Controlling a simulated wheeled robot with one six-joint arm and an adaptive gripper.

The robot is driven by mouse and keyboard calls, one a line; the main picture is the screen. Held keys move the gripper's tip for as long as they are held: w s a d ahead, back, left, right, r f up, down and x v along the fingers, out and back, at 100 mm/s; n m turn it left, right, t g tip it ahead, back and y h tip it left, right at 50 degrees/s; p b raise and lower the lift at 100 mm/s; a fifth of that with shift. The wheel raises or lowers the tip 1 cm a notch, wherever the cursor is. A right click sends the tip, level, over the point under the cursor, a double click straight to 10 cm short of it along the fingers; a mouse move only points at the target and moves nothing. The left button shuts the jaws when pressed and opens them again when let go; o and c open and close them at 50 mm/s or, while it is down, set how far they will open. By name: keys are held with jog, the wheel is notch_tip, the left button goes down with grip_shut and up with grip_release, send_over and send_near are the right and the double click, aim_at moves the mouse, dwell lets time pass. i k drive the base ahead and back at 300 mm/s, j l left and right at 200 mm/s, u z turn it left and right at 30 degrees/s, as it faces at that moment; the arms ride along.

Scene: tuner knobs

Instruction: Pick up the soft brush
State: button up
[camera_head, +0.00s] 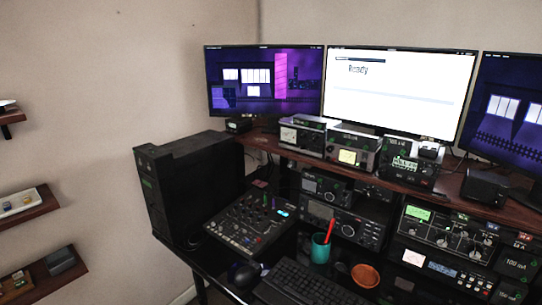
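A teal cup (320,249) stands on the black desk, with a slim red item (329,231) sticking up out of it. This may be the soft brush, but its shape is too small to be sure. The item's lower part is hidden inside the cup. No other brush can be made out. My gripper is not in view.
An orange round dish (365,275) sits right of the cup. A keyboard (305,285), a mouse (243,273) and a mixer (250,221) crowd the desk. Radio units (345,221) stand behind the cup. A black PC tower (190,185) is at the left.

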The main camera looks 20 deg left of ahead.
aim_at(326, 242)
jog(key=i+j, duration=0.25)
jog(key=j, duration=0.15)
jog(key=i+j, duration=0.3)
jog(key=j, duration=0.15)
jog(key=i+j, duration=0.25)
jog(key=j, duration=0.15)
